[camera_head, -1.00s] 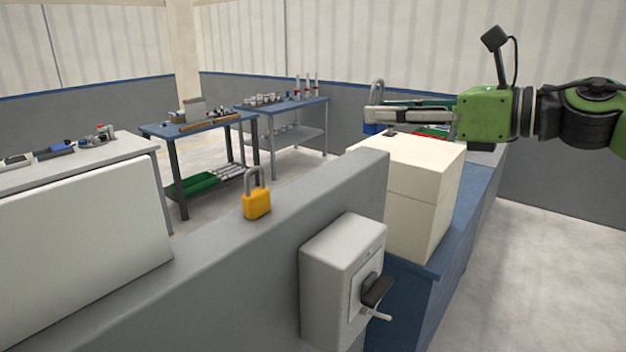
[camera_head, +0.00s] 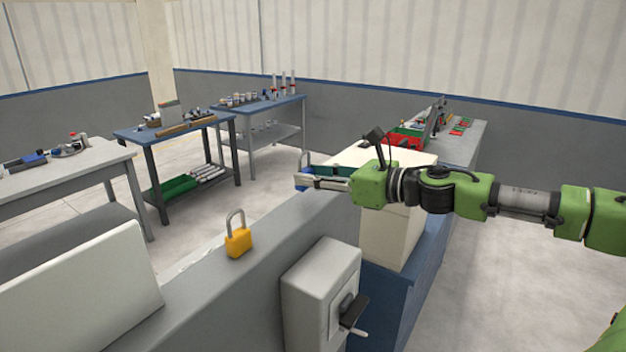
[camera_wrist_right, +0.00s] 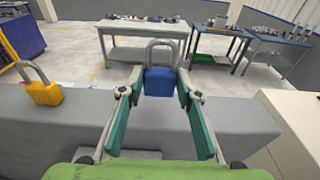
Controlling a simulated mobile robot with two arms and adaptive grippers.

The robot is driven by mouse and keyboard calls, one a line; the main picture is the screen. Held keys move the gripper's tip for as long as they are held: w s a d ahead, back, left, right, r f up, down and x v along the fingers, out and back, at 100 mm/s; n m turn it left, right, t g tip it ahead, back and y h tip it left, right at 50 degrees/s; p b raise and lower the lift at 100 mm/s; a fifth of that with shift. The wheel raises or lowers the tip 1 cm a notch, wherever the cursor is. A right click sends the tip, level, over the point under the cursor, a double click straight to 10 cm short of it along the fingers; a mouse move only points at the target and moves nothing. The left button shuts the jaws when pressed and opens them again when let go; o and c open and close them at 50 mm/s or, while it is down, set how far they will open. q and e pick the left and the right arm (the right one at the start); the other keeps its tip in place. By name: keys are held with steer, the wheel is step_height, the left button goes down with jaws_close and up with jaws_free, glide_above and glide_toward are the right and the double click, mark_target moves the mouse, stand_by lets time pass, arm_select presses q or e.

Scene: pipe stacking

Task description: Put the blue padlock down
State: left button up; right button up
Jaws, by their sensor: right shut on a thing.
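The blue padlock (camera_wrist_right: 160,82) is between the fingertips of my right gripper (camera_wrist_right: 158,92) in the right wrist view, shackle up and upright. In the head view the padlock (camera_head: 302,181) shows small at the left end of my right gripper (camera_head: 318,181), partly hidden by the fingers. The gripper is shut on it, over or close to the top of the grey low wall (camera_head: 225,285). I cannot tell whether the padlock touches the wall. My left gripper is not in view.
A yellow padlock (camera_head: 238,238) stands on the wall top, also in the right wrist view (camera_wrist_right: 42,90). A grey switch box (camera_head: 322,285) is on the wall's side. A cream box (camera_head: 400,245) stands on a blue bench. The wall top between the padlocks is clear.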

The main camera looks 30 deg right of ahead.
mark_target(313, 207)
steer(key=shift+p, duration=0.35)
steer(key=shift+w+a+f+p, duration=0.1)
steer(key=shift+w+f+p, duration=0.05)
steer(key=shift+p, duration=0.35)
step_height(313, 207, down, 3)
steer(key=shift+b, duration=1.05)
steer(key=shift+w+f, duration=0.1)
steer(key=shift+f, duration=0.2)
steer(key=shift+f+b, duration=0.15)
steer(key=shift+b, duration=0.15)
steer(key=o, duration=1.1)
steer(key=shift+o, duration=0.2)
